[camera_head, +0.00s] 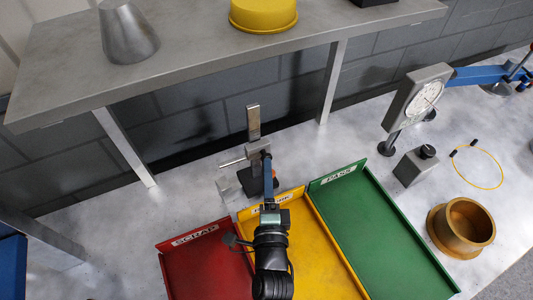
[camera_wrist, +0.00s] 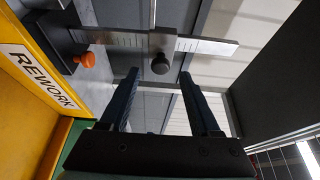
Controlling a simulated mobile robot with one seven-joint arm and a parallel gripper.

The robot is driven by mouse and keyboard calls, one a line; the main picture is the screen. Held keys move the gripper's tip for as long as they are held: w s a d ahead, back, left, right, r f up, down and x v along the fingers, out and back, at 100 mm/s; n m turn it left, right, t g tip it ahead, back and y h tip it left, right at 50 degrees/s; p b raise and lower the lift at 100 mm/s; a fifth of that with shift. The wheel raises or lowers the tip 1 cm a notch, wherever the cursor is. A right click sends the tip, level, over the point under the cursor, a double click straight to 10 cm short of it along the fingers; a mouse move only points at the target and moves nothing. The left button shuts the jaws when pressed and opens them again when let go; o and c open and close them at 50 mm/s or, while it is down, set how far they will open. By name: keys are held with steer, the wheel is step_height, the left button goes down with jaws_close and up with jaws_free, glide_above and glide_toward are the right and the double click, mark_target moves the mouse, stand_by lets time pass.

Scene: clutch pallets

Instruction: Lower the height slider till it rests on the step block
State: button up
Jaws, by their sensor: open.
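The height gauge stands upright behind the trays, with a metal scale column (camera_head: 253,121) and a dark base (camera_head: 254,184). Its height slider (camera_head: 258,149) sits partway up the column, with a thin rod out to the left. In the wrist view the slider (camera_wrist: 163,43) carries a round black knob (camera_wrist: 160,64), and the scale lies sideways. A grey block (camera_head: 230,190), apparently the step block, is beside the base, below the rod and apart from it. My gripper (camera_wrist: 160,76) is open, fingertips either side of the knob's line. Contact with the knob is not visible.
Red (camera_head: 205,262), yellow (camera_head: 315,262) and green (camera_head: 375,235) trays lie in front. A shelf (camera_head: 200,55) overhangs behind. A dial gauge (camera_head: 420,98), a small grey block (camera_head: 412,168) and a brass bowl (camera_head: 437,228) stand right. An orange knob (camera_wrist: 86,59) is by the gauge base.

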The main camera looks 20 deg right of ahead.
steer(key=shift+x, duration=2.65)
jaws_close()
